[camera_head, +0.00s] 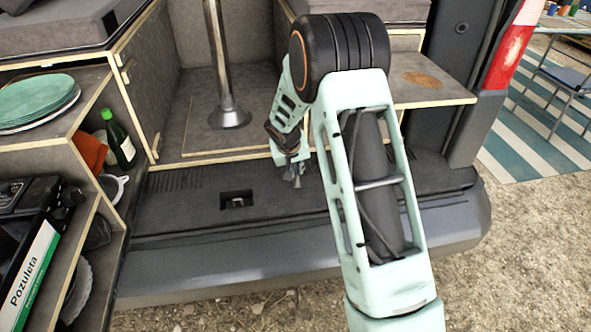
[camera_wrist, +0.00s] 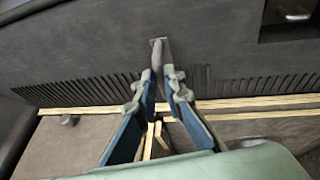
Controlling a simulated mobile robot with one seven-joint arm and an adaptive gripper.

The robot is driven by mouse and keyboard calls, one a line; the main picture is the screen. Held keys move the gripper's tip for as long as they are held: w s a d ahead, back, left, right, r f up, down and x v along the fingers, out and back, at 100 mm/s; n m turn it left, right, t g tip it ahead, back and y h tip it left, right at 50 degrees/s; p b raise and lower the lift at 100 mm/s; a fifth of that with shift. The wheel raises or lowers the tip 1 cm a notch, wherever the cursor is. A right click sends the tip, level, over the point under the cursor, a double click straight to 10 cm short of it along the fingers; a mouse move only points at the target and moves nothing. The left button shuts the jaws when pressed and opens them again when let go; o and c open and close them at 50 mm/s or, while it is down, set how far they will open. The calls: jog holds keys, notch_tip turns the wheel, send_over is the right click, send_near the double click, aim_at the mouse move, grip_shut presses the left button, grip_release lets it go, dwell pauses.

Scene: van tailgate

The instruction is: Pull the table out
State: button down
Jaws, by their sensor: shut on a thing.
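A flat grey board with a pale wooden edge (camera_head: 430,88), which looks like the table, juts out at the right of the van's rear opening. It has a brown patch on top, and my arm hides its left part. My gripper (camera_head: 291,172) points down over the van's rear sill, left of that board. In the wrist view its fingers (camera_wrist: 159,80) are close together at the tips, around a small grey metal handle-like piece (camera_wrist: 158,52). I cannot tell what this piece is fixed to. Pale wooden edges show behind and between the fingers.
A metal post (camera_head: 221,70) stands on the van floor. A shelf unit (camera_head: 98,95) with plates, a green bottle (camera_head: 118,140) and a book stands at left. The bumper (camera_head: 200,275) runs below. Open gravel (camera_head: 520,240) lies at right, with a striped mat (camera_head: 535,130) behind.

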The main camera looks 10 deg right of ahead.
jog(key=c, duration=2)
grip_release()
jog(key=shift+s, duration=0.35)
jog(key=shift+w, duration=0.1)
jog(key=v, duration=1.2)
jog(key=shift+a, duration=0.1)
